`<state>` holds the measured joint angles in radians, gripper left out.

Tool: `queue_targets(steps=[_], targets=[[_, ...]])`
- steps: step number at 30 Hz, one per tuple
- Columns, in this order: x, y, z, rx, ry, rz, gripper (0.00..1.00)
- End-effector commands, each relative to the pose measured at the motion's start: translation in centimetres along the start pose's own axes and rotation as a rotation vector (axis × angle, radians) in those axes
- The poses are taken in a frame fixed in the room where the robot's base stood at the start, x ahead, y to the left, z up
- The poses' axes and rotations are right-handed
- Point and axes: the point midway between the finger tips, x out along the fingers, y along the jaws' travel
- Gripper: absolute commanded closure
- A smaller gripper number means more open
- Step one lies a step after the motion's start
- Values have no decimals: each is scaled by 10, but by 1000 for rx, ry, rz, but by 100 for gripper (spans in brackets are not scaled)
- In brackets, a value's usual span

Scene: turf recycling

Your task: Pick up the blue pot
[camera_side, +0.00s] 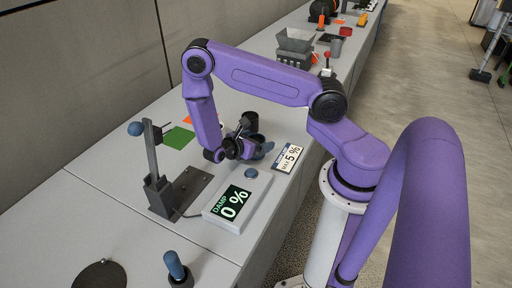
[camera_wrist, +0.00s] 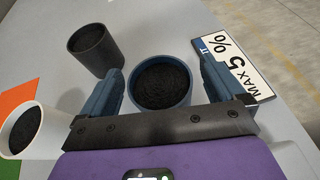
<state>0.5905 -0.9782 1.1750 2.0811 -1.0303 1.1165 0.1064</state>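The blue pot (camera_wrist: 188,86), filled with dark soil, stands upright on the grey table in the wrist view. My gripper (camera_wrist: 158,62) is open, with one blue finger on each side of the pot. A narrow gap shows between each finger and the pot's wall, so the fingers do not appear to grip it. In the side view my gripper (camera_side: 256,150) is low over the table, left of the MAX 5 % sign. There I cannot clearly tell the blue pot from the fingers.
A dark grey pot (camera_wrist: 97,50) stands close by the left finger. A white pot (camera_wrist: 22,130) sits farther left, by an orange sheet (camera_wrist: 17,98). The MAX 5 % sign (camera_wrist: 240,65) lies right. The DAMP 0 % display (camera_side: 233,204) and probe stand (camera_side: 157,190) are nearby.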

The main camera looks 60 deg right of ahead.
Motion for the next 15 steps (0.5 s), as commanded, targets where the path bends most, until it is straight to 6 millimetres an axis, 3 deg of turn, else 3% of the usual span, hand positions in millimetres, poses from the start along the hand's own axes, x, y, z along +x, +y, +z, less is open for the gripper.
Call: queue_targets(steps=[1,5,15], targets=[[0,0,0,0,0,0,20],[0,0,0,0,0,0,62],[-1,0,1,0,-1,0,62]])
